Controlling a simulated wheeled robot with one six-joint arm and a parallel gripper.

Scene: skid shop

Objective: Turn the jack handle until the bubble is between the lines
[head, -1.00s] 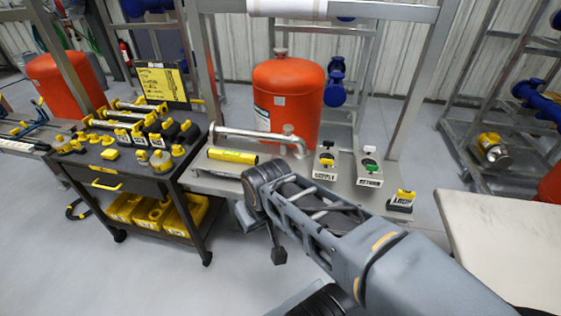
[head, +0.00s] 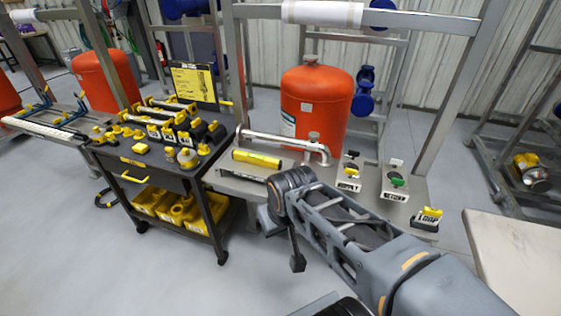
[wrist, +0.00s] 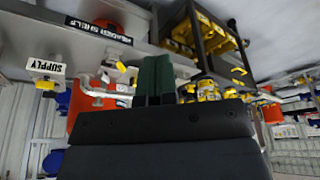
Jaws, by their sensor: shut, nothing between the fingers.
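My gripper (head: 297,263) hangs below the end of my arm in the head view, in front of the steel bench. In the wrist view, its two dark green fingers (wrist: 154,78) are together with nothing between them. A yellow bar that looks like a spirit level (head: 258,159) lies on the bench (head: 240,187), beside a bent steel pipe (head: 285,140). The bar is apart from my gripper. Any bubble or lines are too small to make out. I cannot pick out a jack handle in either view; my arm hides part of the bench.
A black tool cart (head: 126,168) with yellow tools and bins stands left of the bench. A red tank (head: 316,100) stands behind it. SUPPLY (head: 349,172) and RETURN (head: 395,182) blocks sit on the bench. A pale table (head: 510,250) is at right. Floor at lower left is clear.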

